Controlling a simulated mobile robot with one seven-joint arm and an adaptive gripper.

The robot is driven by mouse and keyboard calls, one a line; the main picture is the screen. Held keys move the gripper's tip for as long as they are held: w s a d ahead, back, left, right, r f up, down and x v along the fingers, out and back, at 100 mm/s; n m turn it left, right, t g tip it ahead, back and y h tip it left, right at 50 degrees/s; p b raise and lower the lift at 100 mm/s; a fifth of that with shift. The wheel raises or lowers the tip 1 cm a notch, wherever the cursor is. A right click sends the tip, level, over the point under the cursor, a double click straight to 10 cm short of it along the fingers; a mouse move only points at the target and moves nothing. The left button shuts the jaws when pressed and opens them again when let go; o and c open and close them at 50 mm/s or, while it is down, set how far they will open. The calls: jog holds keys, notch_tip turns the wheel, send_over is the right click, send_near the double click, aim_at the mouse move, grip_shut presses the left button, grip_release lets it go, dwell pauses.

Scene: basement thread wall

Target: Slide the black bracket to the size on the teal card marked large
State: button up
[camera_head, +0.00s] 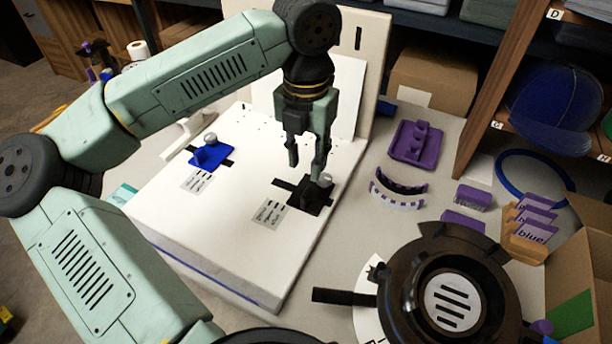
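The black bracket (307,198) sits in a slot on the white board (220,235), right of its middle, with a pale knob (326,181) on it. A small printed label (270,213) lies on the board in front of it. A teal card (123,194) lies at the board's left edge, partly hidden by my arm. Its writing is too small to read. My gripper (305,169) points down just above the black bracket, beside the knob. Its fingers are apart with nothing visible between them. I cannot tell whether a finger touches the knob.
A blue bracket (211,154) with a pale knob sits in another slot, further left. Purple parts (416,142), a blue ring (510,185) and a cardboard box (432,78) stand to the right. A dark round machine (412,268) stands at the front right. A white panel rises behind the board.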

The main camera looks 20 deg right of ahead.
notch_tip(320, 180, up, 2)
jog(key=shift+r, duration=0.2)
dwell(0.4)
